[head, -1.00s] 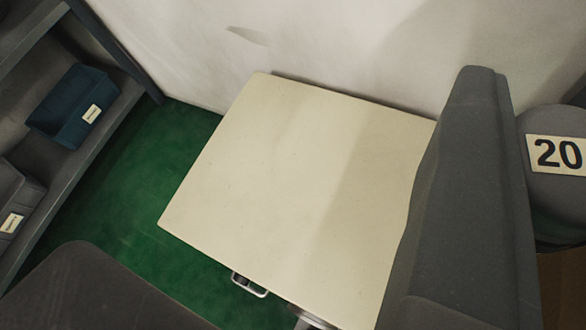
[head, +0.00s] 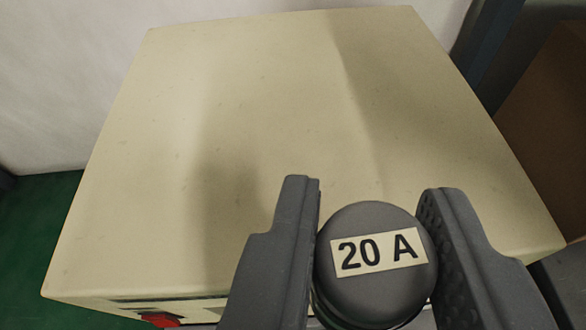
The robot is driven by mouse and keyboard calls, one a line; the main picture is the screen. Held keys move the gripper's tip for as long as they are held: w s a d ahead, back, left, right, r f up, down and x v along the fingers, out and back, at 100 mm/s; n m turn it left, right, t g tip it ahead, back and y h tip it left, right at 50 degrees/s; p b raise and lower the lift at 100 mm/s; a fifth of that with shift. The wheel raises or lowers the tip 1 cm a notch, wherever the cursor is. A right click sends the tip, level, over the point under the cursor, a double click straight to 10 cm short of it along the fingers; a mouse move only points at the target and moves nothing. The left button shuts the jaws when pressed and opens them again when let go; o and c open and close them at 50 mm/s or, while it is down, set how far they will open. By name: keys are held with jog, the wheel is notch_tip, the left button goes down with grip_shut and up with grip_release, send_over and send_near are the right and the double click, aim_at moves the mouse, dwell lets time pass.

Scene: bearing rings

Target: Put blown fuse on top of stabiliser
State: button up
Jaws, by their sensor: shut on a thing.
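The stabiliser (head: 250,120) is a large cream box with a flat, bare top that fills most of the head view. Part of its front face shows at the bottom left. The blown fuse (head: 376,275) is a dark grey round-ended cylinder with a "20 A" label facing me. My gripper (head: 371,190) is shut on the fuse, one jaw on each side of it. The fuse is in front of the near edge of the stabiliser's top in the picture. Its lower part is cut off by the frame, and I cannot tell its height above the top.
A red part (head: 161,321) shows on the stabiliser's front. A white wall (head: 70,90) stands behind and to the left. Green floor (head: 35,225) shows at the left. A brown box (head: 552,125) and a dark blue post (head: 487,45) stand at the right. The top is clear.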

jog(key=s+f, duration=0.3)
jog(key=b, duration=0.4)
send_over(294, 166)
jog(key=shift+f+m, duration=0.3)
jog(key=shift+f, duration=0.3)
notch_tip(294, 166, down, 4)
jog(key=shift+r+b, duration=0.1)
jog(key=shift+b, duration=0.5)
jog(key=shift+r, duration=0.1)
jog(key=o, duration=1)
jog(key=shift+c, duration=0.2)
jog(key=p+v, duration=0.3)
jog(key=v, duration=0.9)
jog(key=shift+p, duration=0.35)
jog(key=shift+w+a+r, duration=0.1)
jog(key=shift+a+r, duration=0.1)
jog(key=shift+r, duration=0.05)
